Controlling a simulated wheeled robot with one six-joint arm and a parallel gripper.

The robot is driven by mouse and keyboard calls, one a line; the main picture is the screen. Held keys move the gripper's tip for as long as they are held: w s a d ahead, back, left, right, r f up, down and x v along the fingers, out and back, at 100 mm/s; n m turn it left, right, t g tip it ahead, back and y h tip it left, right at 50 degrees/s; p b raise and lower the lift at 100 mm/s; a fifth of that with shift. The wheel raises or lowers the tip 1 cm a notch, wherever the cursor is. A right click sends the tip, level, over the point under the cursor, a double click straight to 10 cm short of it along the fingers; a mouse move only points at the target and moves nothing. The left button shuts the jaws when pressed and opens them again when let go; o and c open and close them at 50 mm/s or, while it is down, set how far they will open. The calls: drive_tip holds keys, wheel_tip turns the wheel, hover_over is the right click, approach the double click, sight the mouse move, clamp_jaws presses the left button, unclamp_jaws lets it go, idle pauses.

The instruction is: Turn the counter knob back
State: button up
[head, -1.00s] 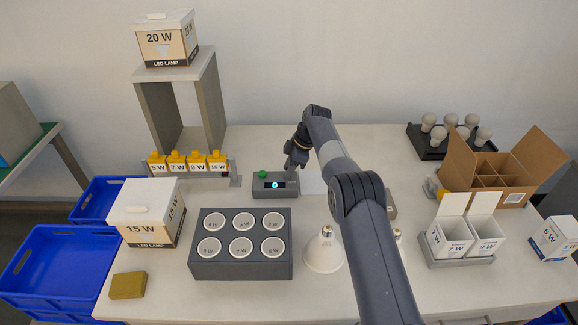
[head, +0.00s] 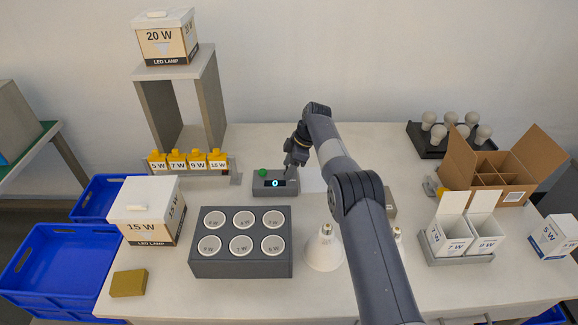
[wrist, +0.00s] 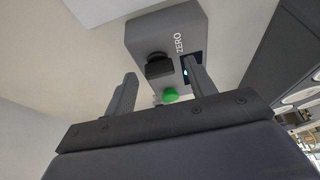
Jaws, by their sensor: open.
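The counter (head: 276,190) is a small grey box on the table with a lit display reading 0 and a green button (head: 263,172) on its top left. In the wrist view the counter (wrist: 190,30) shows the word ZERO beside a black knob (wrist: 158,66), and the green button (wrist: 170,95) lies below it. My gripper (head: 291,167) is at the right end of the counter. In the wrist view my gripper (wrist: 160,80) is open, with the knob between the fingers' lines; I cannot tell whether either finger touches it. In the head view my gripper hides the knob.
A grey block with several labelled round sockets (head: 241,262) stands in front of the counter. A rack of yellow-topped pieces (head: 188,162) is to its left. A white bulb (head: 323,250) stands at front right, near my arm. The table behind the counter is clear.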

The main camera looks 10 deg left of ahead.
drive_tip(key=p+v, duration=0.3)
drive_tip(key=v, duration=0.8)
drive_tip(key=shift+f, duration=0.1)
drive_tip(key=b+x, duration=0.3)
drive_tip(key=x, duration=0.8)
idle(0.4)
